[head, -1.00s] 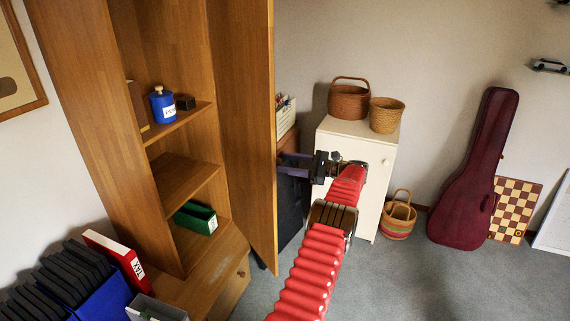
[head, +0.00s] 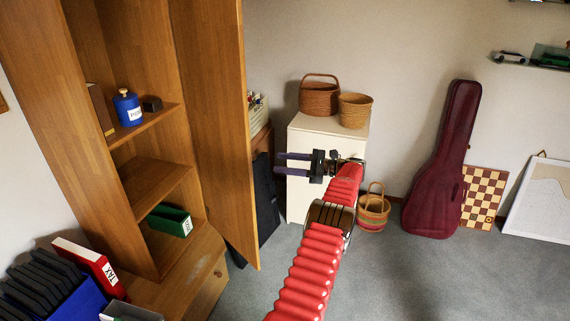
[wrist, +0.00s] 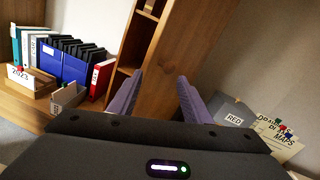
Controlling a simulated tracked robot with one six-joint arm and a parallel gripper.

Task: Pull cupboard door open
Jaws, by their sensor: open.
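The wooden cupboard door (head: 218,130) stands swung wide open, out from the right side of the cupboard (head: 60,60), with the shelves exposed. My gripper (head: 279,163) is to the right of the door, apart from it in the head view, its purple fingers pointing left. The fingers are spread with nothing between them.
A white cabinet (head: 298,205) with baskets on top stands behind my gripper. A striped basket (head: 373,212) and a dark red instrument case (head: 440,165) stand to its right. Black files (head: 35,280) are at lower left. Grey floor is clear at lower right.

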